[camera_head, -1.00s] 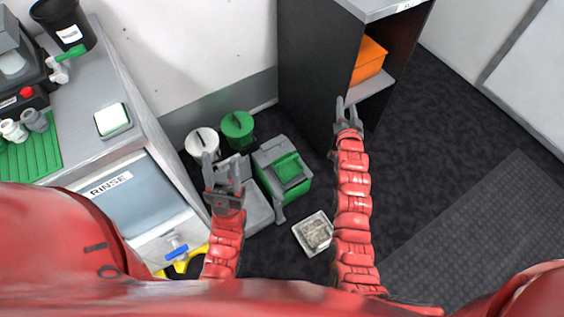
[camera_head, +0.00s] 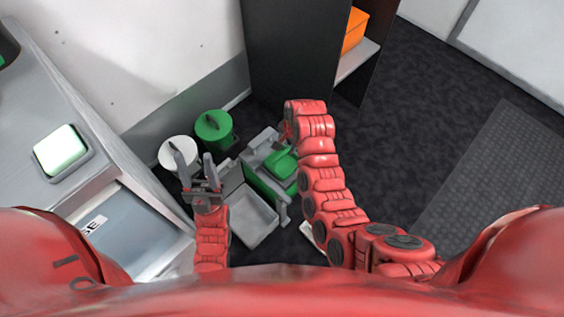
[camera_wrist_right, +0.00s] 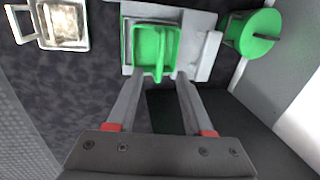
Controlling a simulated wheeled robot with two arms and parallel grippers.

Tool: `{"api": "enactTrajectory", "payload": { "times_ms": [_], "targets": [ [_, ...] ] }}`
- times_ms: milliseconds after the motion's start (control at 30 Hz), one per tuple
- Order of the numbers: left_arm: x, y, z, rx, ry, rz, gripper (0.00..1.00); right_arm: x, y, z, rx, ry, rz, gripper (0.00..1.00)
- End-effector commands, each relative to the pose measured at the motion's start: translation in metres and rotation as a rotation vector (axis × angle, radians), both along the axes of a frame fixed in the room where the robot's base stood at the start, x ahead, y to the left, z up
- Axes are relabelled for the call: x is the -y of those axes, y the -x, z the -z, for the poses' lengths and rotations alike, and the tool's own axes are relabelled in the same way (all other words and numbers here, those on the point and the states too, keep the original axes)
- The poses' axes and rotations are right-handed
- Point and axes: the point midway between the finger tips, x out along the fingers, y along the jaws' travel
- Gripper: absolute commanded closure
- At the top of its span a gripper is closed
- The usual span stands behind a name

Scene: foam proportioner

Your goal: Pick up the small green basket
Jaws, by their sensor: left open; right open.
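The small green basket (camera_head: 281,163) is a square green tub with a bar handle. It sits on top of a grey and green bucket (camera_head: 250,158) on the floor. The right wrist view shows the basket (camera_wrist_right: 150,43) from above. My right gripper (camera_wrist_right: 158,77) is open, its two fingertips at the basket's near edge, on either side of the handle's end. I cannot tell whether they touch it. In the head view my right arm hides most of that gripper.
A white lidded bin (camera_head: 177,150) and a green lidded bin (camera_head: 213,128) stand by the wall. A grey tray (camera_head: 250,217) is in front of the bucket. A dark cabinet (camera_head: 300,55) stands behind. Dark floor to the right is clear.

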Motion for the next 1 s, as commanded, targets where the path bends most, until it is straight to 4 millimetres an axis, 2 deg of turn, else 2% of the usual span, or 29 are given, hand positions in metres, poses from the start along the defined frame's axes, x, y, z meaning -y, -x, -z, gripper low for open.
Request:
{"api": "enactTrajectory", "payload": {
  "times_ms": [33, 100, 300, 667, 1000],
  "targets": [
    [0.000, 0.000, 0.006, 0.000, 0.000, 0.000, 0.50, -0.001, 0.000, 0.015, -0.008, 0.002, -0.002, 0.49],
    [0.000, 0.000, 0.010, 0.000, 0.000, 0.000, 0.50, -0.003, -0.003, 0.029, -0.005, 0.001, 0.000, 0.49],
    [0.000, 0.000, 0.019, 0.000, 0.000, 0.000, 0.50, -0.009, -0.008, 0.061, -0.004, 0.002, -0.001, 0.49],
    [0.000, 0.000, 0.025, 0.000, 0.000, 0.000, 0.50, -0.012, -0.012, 0.079, -0.001, 0.000, -0.001, 0.49],
    [0.000, 0.000, 0.045, 0.000, 0.000, 0.000, 0.50, -0.017, -0.019, 0.117, -0.001, 0.002, -0.002, 0.49]
  ]
}}
